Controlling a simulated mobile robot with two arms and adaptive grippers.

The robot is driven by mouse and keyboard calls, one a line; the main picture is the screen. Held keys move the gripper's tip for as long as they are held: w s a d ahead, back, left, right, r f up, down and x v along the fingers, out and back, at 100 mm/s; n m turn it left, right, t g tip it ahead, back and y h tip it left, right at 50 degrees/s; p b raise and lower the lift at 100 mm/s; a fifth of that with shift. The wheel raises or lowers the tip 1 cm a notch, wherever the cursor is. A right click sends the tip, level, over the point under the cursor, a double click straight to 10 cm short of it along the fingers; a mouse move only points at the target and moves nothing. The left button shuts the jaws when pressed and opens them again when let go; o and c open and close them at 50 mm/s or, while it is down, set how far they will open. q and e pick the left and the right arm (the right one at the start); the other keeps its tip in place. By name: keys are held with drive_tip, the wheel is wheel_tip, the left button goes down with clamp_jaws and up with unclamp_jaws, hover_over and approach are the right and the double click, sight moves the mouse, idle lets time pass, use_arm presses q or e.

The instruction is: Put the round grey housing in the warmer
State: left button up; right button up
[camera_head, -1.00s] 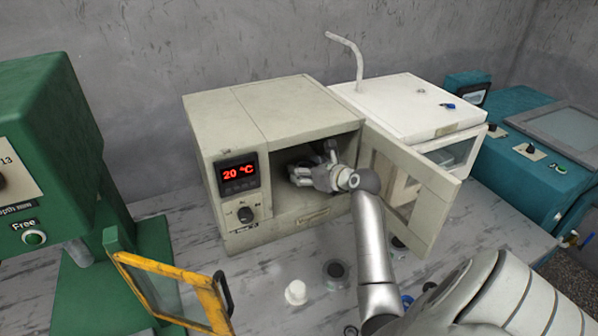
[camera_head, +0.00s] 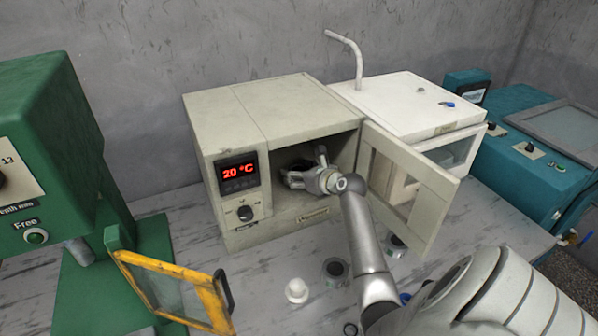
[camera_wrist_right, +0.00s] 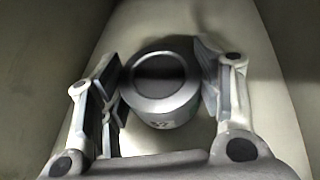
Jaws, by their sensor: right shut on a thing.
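The warmer (camera_head: 265,110) is a beige box with a red 20 °C display, and its door (camera_head: 420,195) stands open to the right. My right gripper (camera_head: 298,177) reaches through the opening into its chamber. In the right wrist view, the round grey housing (camera_wrist_right: 163,113) stands between the two fingers of that gripper (camera_wrist_right: 160,72), its dark round top facing the camera. The gripper is shut on the housing inside the pale chamber. Whether the housing touches the chamber floor cannot be told. The housing is hard to make out in the head view. My left gripper is out of view.
A white round part (camera_head: 297,291) and a dark ringed part (camera_head: 336,270) lie on the table in front of the warmer. A green machine (camera_head: 50,150) with a yellow-framed guard (camera_head: 170,290) stands left. A white box (camera_head: 410,105) and teal machine (camera_head: 535,150) stand right.

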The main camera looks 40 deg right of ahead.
drive_tip(key=o, duration=1.3)
drive_tip(key=shift+r, duration=0.2)
drive_tip(key=v, duration=1.2)
